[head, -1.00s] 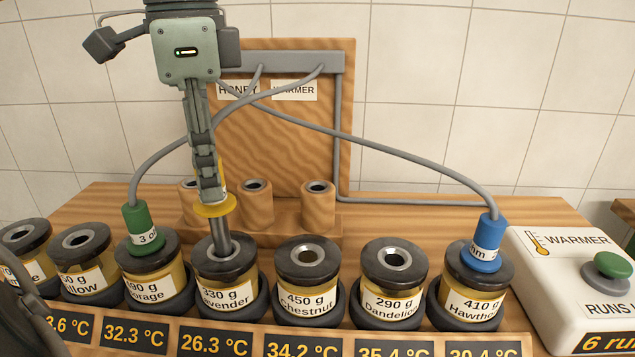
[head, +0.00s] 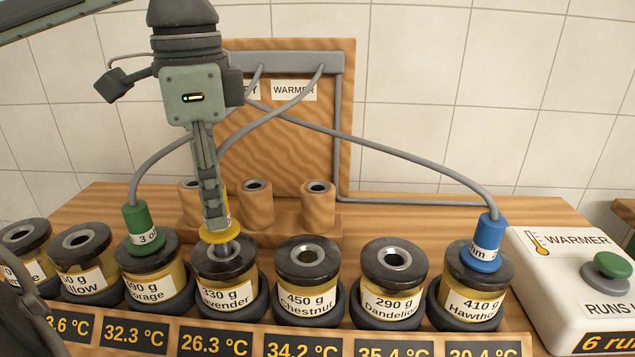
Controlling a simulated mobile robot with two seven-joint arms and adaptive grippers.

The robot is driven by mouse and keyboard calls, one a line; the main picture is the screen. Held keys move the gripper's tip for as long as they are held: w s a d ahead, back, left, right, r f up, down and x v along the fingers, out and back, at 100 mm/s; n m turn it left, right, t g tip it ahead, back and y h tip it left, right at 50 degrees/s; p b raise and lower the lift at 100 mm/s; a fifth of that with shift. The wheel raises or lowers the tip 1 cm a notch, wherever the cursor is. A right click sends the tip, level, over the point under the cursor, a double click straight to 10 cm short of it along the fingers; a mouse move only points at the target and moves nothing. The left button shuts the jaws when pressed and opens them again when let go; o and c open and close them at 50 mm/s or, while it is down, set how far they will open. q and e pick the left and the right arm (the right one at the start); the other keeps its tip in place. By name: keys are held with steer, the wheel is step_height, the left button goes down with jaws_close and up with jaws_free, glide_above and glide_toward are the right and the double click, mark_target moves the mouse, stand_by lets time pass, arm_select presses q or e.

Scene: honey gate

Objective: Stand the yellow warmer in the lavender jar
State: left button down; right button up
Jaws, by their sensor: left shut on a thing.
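The yellow warmer (head: 219,235) stands upright over the lavender jar (head: 226,291), its grey metal shaft (head: 224,248) going into the hole in the jar's dark lid. Only a short piece of shaft shows between the yellow collar and the lid. My left gripper (head: 216,220) points down and is shut on the yellow warmer, with its fingers covering much of the warmer's upper part. A dark part of an arm shows at the lower left edge, but my right gripper is not in view.
A green warmer (head: 136,219) stands in the borage jar (head: 155,286) and a blue one (head: 487,236) in the hawthorn jar (head: 470,295). The chestnut (head: 307,290) and dandelion (head: 392,289) jars have open holes. Cables arch behind. A wooden rack (head: 318,207) stands behind the jars.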

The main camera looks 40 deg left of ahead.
arm_select(q)
steer(key=shift+f, duration=1.3)
steer(key=c, duration=1.2)
jaws_free()
steer(key=shift+o, duration=0.5)
steer(key=shift+o, duration=1.4)
steer(key=shift+o, duration=0.4)
steer(key=o, duration=0.3)
steer(key=shift+o, duration=0.2)
steer(key=o, duration=0.4)
